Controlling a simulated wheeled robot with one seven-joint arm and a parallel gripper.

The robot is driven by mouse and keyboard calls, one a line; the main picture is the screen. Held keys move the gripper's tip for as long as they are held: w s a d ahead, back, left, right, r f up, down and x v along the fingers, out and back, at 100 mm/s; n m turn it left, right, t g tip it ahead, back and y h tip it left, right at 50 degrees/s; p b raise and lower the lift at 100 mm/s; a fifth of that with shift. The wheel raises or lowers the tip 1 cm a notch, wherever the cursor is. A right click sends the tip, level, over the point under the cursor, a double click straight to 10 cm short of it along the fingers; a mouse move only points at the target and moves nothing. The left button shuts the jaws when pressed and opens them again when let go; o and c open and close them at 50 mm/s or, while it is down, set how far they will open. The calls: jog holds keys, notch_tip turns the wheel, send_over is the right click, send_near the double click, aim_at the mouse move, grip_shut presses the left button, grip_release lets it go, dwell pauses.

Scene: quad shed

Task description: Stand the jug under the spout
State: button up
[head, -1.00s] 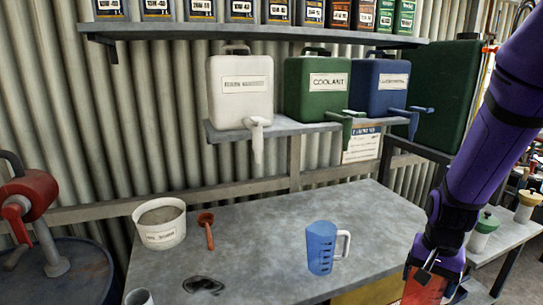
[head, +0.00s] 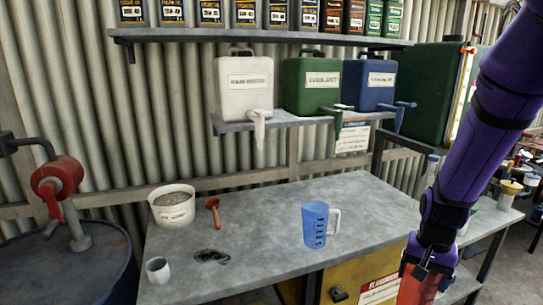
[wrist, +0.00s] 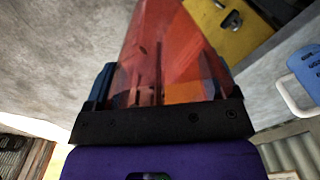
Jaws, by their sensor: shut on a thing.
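The blue jug (head: 315,226) stands upright on the grey workbench, its pale handle to the right; it also shows at the right edge of the wrist view (wrist: 308,68). Above, on a small shelf, stand a white container with a white spout (head: 259,131), a green COOLANT container with a green spout (head: 337,118) and a blue container with a blue spout (head: 401,114). All the spouts hang past the shelf's front edge. My gripper (head: 418,272) is right of and lower than the jug, apart from it. It is shut on an orange-red translucent thing (wrist: 170,55), which I cannot identify.
The workbench (head: 265,215) holds a white tub (head: 172,212), a red scoop-like tool (head: 214,212), a white cup (head: 158,269) and a dark stain. A yellow cabinet (head: 355,275) is under it. A blue drum (head: 75,265) with a red pump stands left. The bench around the jug is clear.

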jog(key=w+a+f+n, duration=0.3)
jog(key=w+f+n, duration=0.3)
jog(key=w+f, duration=0.8)
jog(key=shift+w+a+n, duration=0.15)
jog(key=shift+w+n, duration=0.15)
jog(key=shift+w, duration=0.9)
